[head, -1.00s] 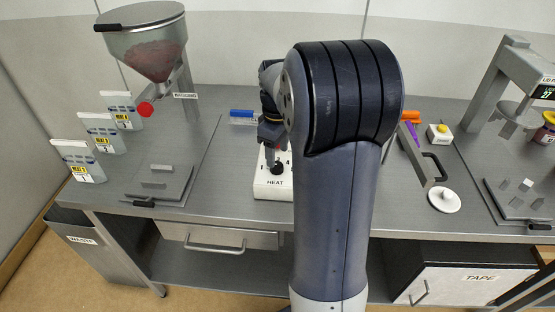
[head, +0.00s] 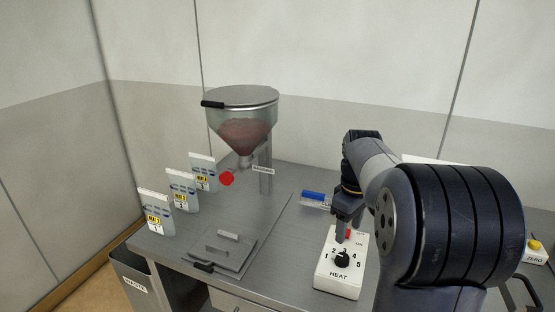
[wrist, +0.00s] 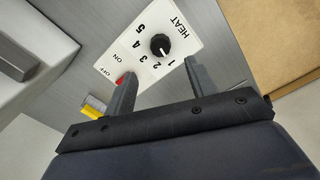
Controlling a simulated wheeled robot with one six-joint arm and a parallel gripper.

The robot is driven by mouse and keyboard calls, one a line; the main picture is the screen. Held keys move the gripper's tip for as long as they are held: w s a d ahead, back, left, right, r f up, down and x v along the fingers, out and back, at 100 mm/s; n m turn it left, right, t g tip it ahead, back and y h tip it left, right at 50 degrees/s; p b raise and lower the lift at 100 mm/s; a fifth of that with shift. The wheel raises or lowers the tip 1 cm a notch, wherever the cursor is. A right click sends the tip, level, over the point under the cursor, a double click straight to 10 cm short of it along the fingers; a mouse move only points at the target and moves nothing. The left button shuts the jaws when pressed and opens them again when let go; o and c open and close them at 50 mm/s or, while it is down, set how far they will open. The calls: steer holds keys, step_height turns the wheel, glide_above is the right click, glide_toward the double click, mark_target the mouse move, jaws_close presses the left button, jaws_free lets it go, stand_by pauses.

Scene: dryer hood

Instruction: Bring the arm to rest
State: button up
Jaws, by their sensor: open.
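A white HEAT box (head: 326,284) stands on the bench, with a black dial knob (head: 341,259) numbered 1 to 5 and a red on/off switch (head: 348,234). My gripper (head: 341,236) points down over the box, just behind the knob in the head view. In the wrist view my gripper (wrist: 160,72) is open with nothing between its fingers. The knob (wrist: 160,44) lies beyond the fingertips and looks apart from them. The left finger partly covers the red switch (wrist: 121,78). I cannot tell which number the knob points to.
A hopper (head: 243,125) with reddish contents stands on the bench behind a grey plate (head: 223,252). A blue item (head: 314,195) lies behind the box. A yellow ZERO button (head: 535,245) is at the right.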

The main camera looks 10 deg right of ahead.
mark_target(343, 257)
step_height(343, 257, down, 10)
steer(key=shift+r, duration=0.2)
steer(key=shift+r, duration=0.1)
stand_by(0.4)
